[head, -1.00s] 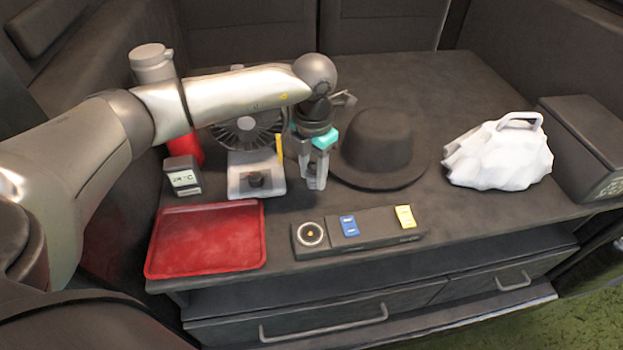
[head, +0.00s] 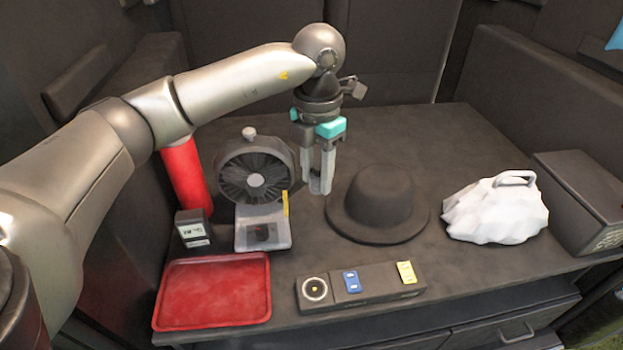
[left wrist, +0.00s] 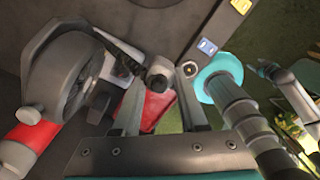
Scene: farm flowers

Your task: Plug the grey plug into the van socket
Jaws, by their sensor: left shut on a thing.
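The van socket (head: 315,288) is a round socket with a pale ring at the left end of a dark panel near the table's front edge. It also shows in the left wrist view (left wrist: 189,69). My left gripper (head: 319,186) points down behind the panel, between the fan and the hat. It is shut on the grey plug (left wrist: 160,74), which is small and rounded between the fingertips in the left wrist view. The plug is apart from the socket. My right gripper (left wrist: 264,70) is small at the right of the left wrist view; its jaws are unclear.
A fan (head: 254,176) on a pale base stands left of my gripper, with a small display (head: 192,229) and red cylinder (head: 186,175). A black hat (head: 380,200) is close on the right. A red tray (head: 213,292) lies left of the panel (head: 378,284). A white bag (head: 495,213) is farther right.

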